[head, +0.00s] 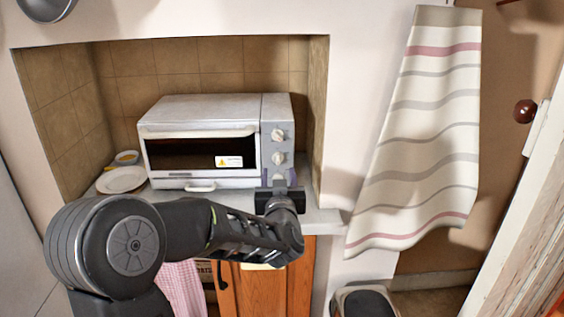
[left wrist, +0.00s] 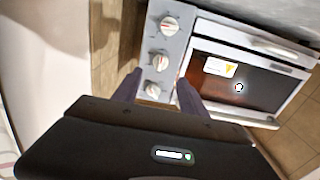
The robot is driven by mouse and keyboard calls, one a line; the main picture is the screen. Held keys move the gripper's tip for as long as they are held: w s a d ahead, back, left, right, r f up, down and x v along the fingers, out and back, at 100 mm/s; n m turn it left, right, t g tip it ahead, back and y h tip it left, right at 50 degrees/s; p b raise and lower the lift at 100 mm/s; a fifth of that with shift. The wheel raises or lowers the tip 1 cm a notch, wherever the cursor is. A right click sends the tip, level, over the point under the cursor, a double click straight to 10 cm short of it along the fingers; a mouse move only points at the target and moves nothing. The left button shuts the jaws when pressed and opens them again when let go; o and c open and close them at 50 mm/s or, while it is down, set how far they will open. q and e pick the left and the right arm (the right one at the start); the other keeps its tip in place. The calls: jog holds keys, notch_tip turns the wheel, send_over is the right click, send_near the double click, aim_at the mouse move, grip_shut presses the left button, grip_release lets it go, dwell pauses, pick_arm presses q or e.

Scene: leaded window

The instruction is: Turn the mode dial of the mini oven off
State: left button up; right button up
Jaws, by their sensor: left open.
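The white mini oven (head: 200,110) stands in a tiled niche, door shut. Which is the mode dial is not readable. My left gripper (head: 279,179) is open in front of the panel, pointing at it. The left wrist view is turned over, with the oven's top downward. There the upper dial (left wrist: 153,90) shows between the open fingers (left wrist: 158,82), and the middle dial (left wrist: 159,61) lies just past their tips. Contact is not visible.
A white plate (head: 121,180) and a small yellow-filled bowl (head: 126,157) sit left of the oven. The niche's right wall (head: 317,120) is close beside the dial panel. A striped towel (head: 425,130) hangs at right. A wooden cupboard (head: 270,290) is below the counter.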

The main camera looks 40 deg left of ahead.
aim_at(278, 160)
pick_arm(q)
jog(key=p+x, duration=0.1)
jog(key=x, duration=0.6)
jog(key=shift+w+a, duration=0.25)
jog(key=shift+w, duration=0.05)
jog(key=shift+c, duration=0.5)
grip_shut()
